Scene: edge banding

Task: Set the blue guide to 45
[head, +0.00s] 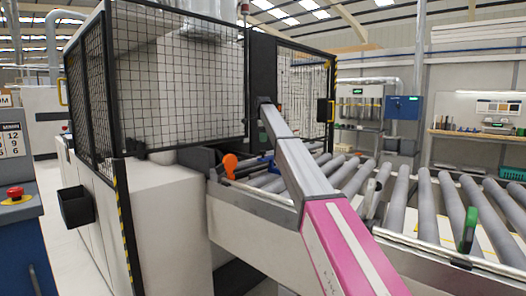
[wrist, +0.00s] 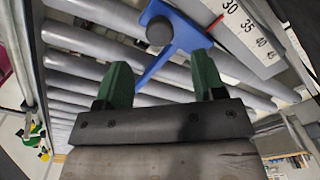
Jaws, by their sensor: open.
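The blue guide (wrist: 182,42) lies ahead of my gripper in the wrist view, a flat blue T-shaped piece with a dark round knob (wrist: 160,31) on it. A pale scale (wrist: 250,35) with black numbers 30, 35 and 40 runs beside its right end; I cannot read its exact setting. My gripper (wrist: 161,63) has two green fingers spread apart with nothing held between them. The guide lies beyond the fingertips, and I cannot tell if they touch it. In the head view a small blue part (head: 265,158) shows beside my arm, and my gripper is hidden.
Grey rollers (head: 400,200) fill the conveyor to the right. A black mesh guard (head: 180,75) encloses the machine behind. A red button (head: 15,192) is at far left.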

